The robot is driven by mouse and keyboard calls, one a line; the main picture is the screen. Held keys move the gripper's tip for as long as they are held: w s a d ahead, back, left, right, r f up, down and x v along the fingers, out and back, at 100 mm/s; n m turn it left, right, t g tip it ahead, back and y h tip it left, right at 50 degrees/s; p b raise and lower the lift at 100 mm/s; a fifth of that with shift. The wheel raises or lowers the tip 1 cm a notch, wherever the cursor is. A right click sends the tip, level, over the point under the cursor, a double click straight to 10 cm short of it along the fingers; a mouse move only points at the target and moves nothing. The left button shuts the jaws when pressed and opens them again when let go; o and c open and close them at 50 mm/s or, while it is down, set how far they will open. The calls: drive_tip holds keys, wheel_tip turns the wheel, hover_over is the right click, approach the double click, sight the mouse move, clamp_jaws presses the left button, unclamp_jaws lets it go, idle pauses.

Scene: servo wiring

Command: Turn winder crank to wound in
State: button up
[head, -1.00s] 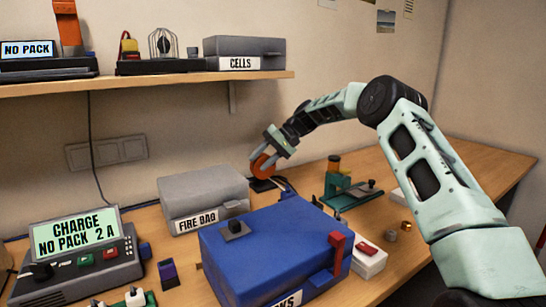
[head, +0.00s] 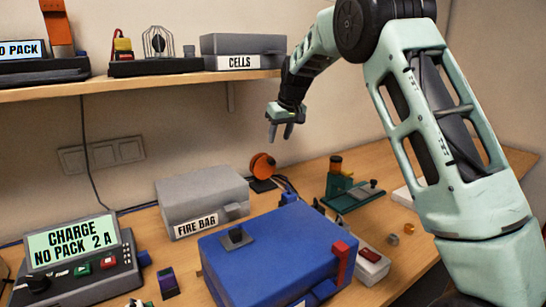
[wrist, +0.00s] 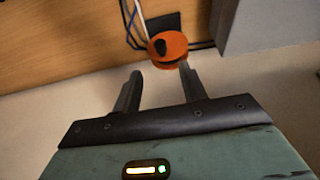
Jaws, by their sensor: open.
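The winder is an orange disc (head: 263,166) on a dark base at the back of the bench, just right of the grey box. In the wrist view the orange disc (wrist: 168,49) shows beyond my fingertips, with a black crank knob (wrist: 160,46) on its face towards the left. My gripper (head: 280,135) is open and empty, above and slightly right of the winder and apart from it, fingers pointing down. The two fingers also show in the wrist view (wrist: 159,75). Which wind position the crank marks cannot be told.
A grey FIRE BAG box (head: 203,198) stands left of the winder and a large blue box (head: 275,250) in front. A green device (head: 350,195) stands to the right. The shelf (head: 150,82) overhangs the left side. Cables run beside the winder.

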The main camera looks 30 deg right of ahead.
sight(273, 160)
drive_tip(key=p+x, duration=0.1)
drive_tip(key=x, duration=0.9)
drive_tip(key=shift+f, duration=0.1)
clamp_jaws()
